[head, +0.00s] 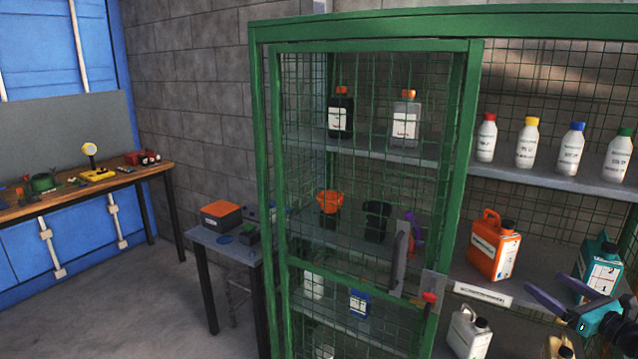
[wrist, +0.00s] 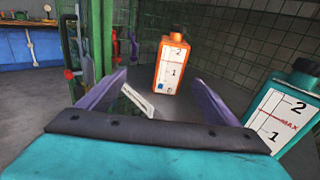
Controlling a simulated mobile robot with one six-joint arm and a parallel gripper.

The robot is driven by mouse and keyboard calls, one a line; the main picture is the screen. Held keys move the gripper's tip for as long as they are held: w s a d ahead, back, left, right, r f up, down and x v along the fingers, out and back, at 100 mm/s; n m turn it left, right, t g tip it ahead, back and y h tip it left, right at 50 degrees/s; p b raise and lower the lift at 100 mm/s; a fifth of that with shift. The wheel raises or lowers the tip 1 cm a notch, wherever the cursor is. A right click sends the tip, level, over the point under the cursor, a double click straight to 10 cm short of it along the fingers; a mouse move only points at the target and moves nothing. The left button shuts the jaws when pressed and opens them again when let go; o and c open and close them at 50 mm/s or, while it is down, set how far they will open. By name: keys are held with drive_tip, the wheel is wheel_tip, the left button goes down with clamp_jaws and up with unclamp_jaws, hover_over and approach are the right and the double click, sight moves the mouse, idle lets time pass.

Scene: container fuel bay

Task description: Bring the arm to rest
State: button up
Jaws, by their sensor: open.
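My gripper (head: 567,303) is at the lower right of the head view, in front of the cage's right-hand shelves. Its two purple fingers are spread apart with nothing between them. In the wrist view my gripper (wrist: 158,100) points along the middle shelf. An orange canister (wrist: 172,66) stands upright beyond the fingertips, apart from them. A teal canister (wrist: 284,112) stands close to the right finger; I cannot tell whether they touch. The head view also shows the orange canister (head: 494,246) and the teal canister (head: 600,268), partly behind my gripper.
A green mesh cage (head: 261,150) fills the right side. Its door has a grey handle (head: 400,258) and red knob. Several capped white bottles (head: 528,146) stand on the upper shelf. A small table (head: 215,238) and a workbench (head: 100,188) stand left, with open floor (head: 130,300) before them.

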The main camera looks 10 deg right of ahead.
drive_tip(key=w+a+f+n+g+y, duration=0.1)
drive_tip(key=w+a+f+n+g, duration=0.15)
drive_tip(key=a+f, duration=0.65)
drive_tip(key=w+a+f+n+g+y, duration=0.2)
drive_tip(key=a+f+n+g, duration=0.15)
drive_tip(key=a+f, duration=0.5)
drive_tip(key=w+a+f+n+g+y, duration=0.1)
drive_tip(key=w+a+f+n+g, duration=0.2)
drive_tip(key=a+f, duration=0.65)
drive_tip(key=s+a+f+n+g, duration=0.3)
drive_tip(key=s+a+f+n, duration=0.1)
drive_tip(key=a+f, duration=0.4)
drive_tip(key=s+a+f+n+g, duration=0.2)
drive_tip(key=s+a+f+n, duration=0.1)
drive_tip(key=a+f+n, duration=0.3)
drive_tip(key=s+a+f+n+g+h, duration=0.2)
drive_tip(key=s+a+f+n+g, duration=0.1)
drive_tip(key=s, duration=0.5)
drive_tip(key=s+a+f+n+g+h, duration=0.2)
drive_tip(key=s+a+f+n+g, duration=0.1)
drive_tip(key=s+a+f+n, duration=0.2)
drive_tip(key=s+a+f+n+g+h, duration=0.2)
drive_tip(key=s+f+n, duration=0.5)
drive_tip(key=s, duration=0.6)
drive_tip(key=shift+s+a+f+n+g, duration=0.25)
drive_tip(key=shift+a+f+g, duration=0.35)
drive_tip(key=shift+a, duration=0.6)
